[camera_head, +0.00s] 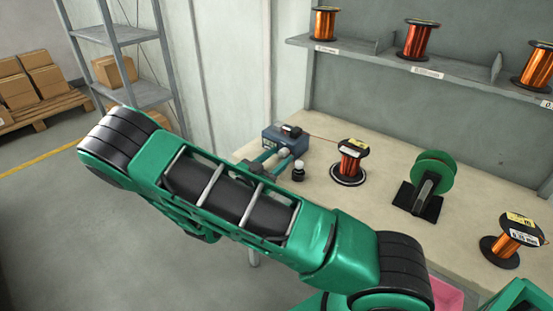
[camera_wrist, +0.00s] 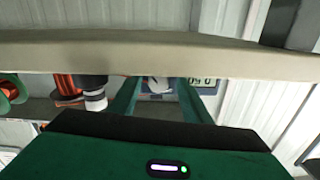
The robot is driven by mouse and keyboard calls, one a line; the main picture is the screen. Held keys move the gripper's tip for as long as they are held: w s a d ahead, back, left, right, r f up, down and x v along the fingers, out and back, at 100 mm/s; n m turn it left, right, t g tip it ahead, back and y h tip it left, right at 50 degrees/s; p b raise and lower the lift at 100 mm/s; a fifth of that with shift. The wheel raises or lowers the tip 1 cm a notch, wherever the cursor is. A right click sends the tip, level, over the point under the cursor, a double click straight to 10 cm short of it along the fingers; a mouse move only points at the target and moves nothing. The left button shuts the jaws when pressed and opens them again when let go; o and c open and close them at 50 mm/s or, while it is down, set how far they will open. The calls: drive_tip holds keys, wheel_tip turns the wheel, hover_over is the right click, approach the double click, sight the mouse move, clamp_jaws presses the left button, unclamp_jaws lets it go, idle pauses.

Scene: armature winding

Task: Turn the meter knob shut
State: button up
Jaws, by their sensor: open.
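The meter (camera_head: 285,138) is a blue-grey box with a dark part on top, at the back left of the bench. In the wrist view the meter (camera_wrist: 170,95) shows between my fingers, with a pale dial and a number readout upside down. My gripper (camera_head: 272,158) is in front of the meter in the head view. In the wrist view my gripper (camera_wrist: 159,84) has its two green fingers spread apart with nothing held between them. I cannot tell whether the fingers touch the meter.
A small black-and-white cylinder (camera_head: 298,171) stands close beside my gripper. A copper spool (camera_head: 351,160), a green reel on a black stand (camera_head: 427,185) and another spool (camera_head: 513,240) are on the bench (camera_head: 385,155). Shelved spools (camera_head: 418,40) are above.

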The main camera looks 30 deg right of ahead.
drive_tip(key=v, duration=1)
drive_tip(key=shift+a, duration=0.4)
drive_tip(key=shift+f, duration=0.1)
